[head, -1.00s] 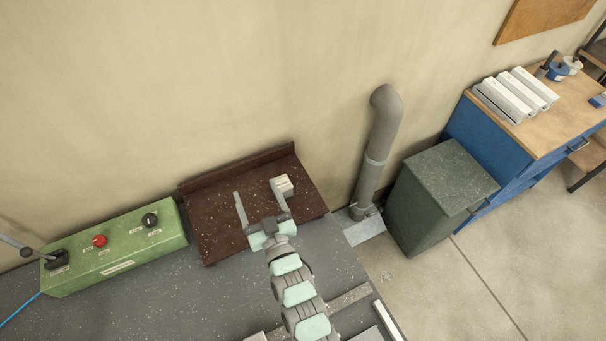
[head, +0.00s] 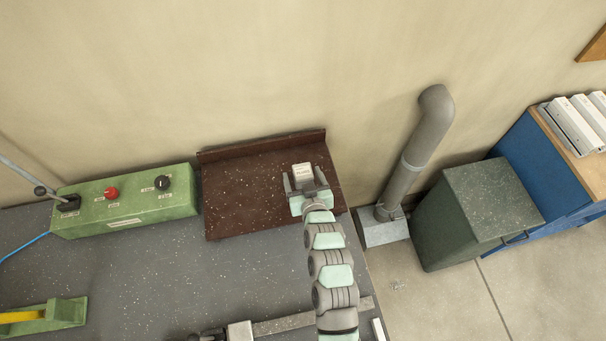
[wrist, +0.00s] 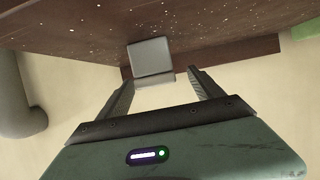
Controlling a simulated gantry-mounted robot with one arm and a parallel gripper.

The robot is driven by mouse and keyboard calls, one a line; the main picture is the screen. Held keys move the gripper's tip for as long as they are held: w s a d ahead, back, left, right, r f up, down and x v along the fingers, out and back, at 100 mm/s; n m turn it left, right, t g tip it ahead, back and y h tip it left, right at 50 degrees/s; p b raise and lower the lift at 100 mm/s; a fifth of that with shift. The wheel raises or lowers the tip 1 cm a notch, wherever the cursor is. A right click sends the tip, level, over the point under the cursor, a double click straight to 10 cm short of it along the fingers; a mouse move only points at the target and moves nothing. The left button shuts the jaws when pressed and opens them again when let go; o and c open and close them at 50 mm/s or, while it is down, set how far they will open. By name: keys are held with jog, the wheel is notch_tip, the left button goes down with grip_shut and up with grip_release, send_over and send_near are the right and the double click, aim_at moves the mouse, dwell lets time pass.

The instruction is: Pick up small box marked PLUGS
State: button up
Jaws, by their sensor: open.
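The small box marked PLUGS (head: 302,169) is pale grey-white, with print on its top too small to read surely. It sits on the brown speckled board, toward its right side. My gripper (head: 303,182) is open, with one finger on each side of the box's near part in the head view. In the wrist view the box (wrist: 150,57) shows just past the fingertips of my gripper (wrist: 161,75), roughly between them and a little left of centre. I cannot tell whether either finger touches it.
The brown board (head: 235,200) has a raised back edge along the wall. A green control box (head: 125,215) with knobs stands to its left. A grey pipe (head: 405,160) and a dark green bin (head: 490,200) stand to the right. The board's left half is clear.

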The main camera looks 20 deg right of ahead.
aim_at(301, 166)
jog(key=x, duration=0.3)
jog(key=p+x, duration=0.1)
jog(key=shift+w+d, duration=0.3)
jog(key=shift+w, duration=0.1)
jog(key=shift+w+f, duration=0.2)
jog(key=shift+c, duration=0.2)
jog(key=c, duration=1.5)
